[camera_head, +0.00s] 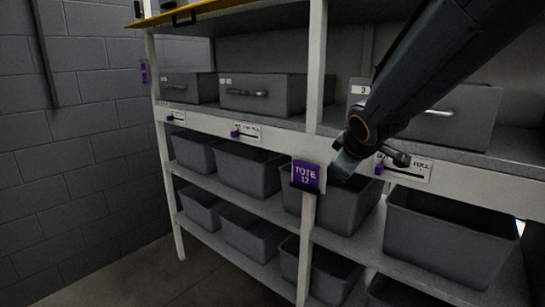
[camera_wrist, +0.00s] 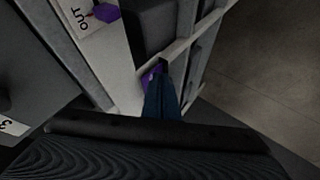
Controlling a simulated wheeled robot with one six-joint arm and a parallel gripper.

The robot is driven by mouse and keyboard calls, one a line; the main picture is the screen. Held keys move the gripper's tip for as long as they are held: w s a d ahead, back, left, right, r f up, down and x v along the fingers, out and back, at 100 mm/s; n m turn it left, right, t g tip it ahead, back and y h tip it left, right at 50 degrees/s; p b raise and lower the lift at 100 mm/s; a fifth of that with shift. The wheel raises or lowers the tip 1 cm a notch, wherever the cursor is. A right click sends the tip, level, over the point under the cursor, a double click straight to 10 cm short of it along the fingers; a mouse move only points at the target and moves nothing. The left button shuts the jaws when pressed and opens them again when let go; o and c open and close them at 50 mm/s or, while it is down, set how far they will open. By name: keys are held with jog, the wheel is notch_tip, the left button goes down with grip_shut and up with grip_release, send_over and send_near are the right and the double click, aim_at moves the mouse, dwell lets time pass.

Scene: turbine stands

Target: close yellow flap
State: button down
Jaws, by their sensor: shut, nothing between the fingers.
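The yellow flap (camera_head: 222,6) shows only as a thin edge along the top of the shelf unit in the head view, with a black handle (camera_head: 184,17) under its left part. Most of the flap is cut off by the top of the picture. My gripper (camera_head: 345,166) is well below and to the right of the flap, in front of the shelf near the purple TOTE 12 sign (camera_head: 305,175). In the wrist view, my gripper (camera_wrist: 163,72) is shut and empty, its tips pointing toward a purple patch. The flap does not show in the wrist view.
The shelf unit's pale post (camera_head: 316,70) stands close to my gripper. Grey drawers (camera_head: 262,92) sit on the upper shelf, and open grey totes (camera_head: 450,230) fill the lower ones. Purple sliders (camera_head: 379,169) line the front rail. The floor (camera_head: 150,285) at left is clear.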

jog(key=s+d+f+m+g, duration=0.2)
jog(key=s+f+m+g, duration=0.3)
jog(key=s+f, duration=0.7)
jog(key=shift+s+d+f+m+h, duration=0.25)
jog(key=shift+s+f+m+h, duration=0.05)
jog(key=shift+f+m, duration=0.35)
jog(key=c, duration=2.3)
grip_release()
jog(key=s+f+m+g, duration=0.1)
jog(key=s+f, duration=0.1)
jog(key=s, duration=0.1)
jog(key=s+f+m+g, duration=0.1)
jog(key=s, duration=0.2)
jog(key=s+f+m+g, duration=0.1)
jog(key=s+f, duration=0.1)
jog(key=s, duration=0.2)
jog(key=shift+a+f+m, duration=0.1)
jog(key=shift+f+m, duration=0.25)
jog(key=o, duration=0.5)
jog(key=shift+s, duration=0.25)
jog(key=shift+o, duration=0.2)
jog(key=shift+s, duration=0.1)
